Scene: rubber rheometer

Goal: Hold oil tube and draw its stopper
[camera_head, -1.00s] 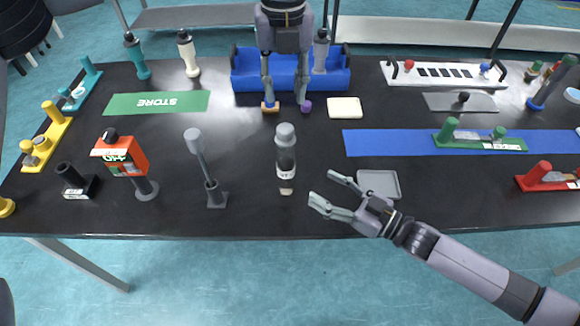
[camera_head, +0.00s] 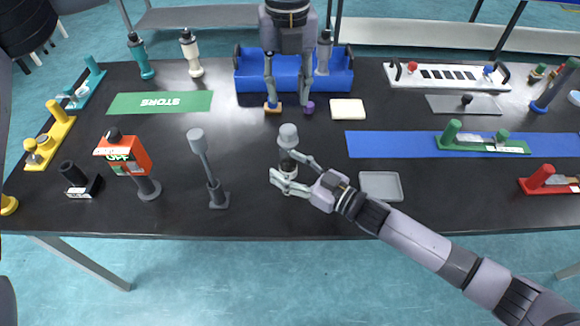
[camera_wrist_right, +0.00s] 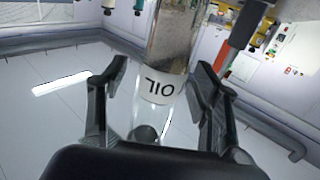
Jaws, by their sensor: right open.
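The oil tube (camera_head: 285,158) stands upright on the black table, clear with a grey stopper (camera_head: 288,136) on top. My right gripper (camera_head: 286,174) has its open fingers on either side of the tube's lower part. The right wrist view shows the tube (camera_wrist_right: 174,40) with its "OIL" label (camera_wrist_right: 160,88) between the two open fingers (camera_wrist_right: 160,95), with gaps on both sides. The stopper is not clearly seen there. My left gripper (camera_head: 288,98) points down behind the tube, its fingers wide apart and empty, clear of the stopper.
A grey post on a stand (camera_head: 208,170) and an orange "OFF" device (camera_head: 124,155) stand to the left. A grey tray (camera_head: 380,186) lies right of the tube. A blue bin (camera_head: 243,75) and a cream block (camera_head: 347,109) are behind. A blue strip (camera_head: 390,143) lies at right.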

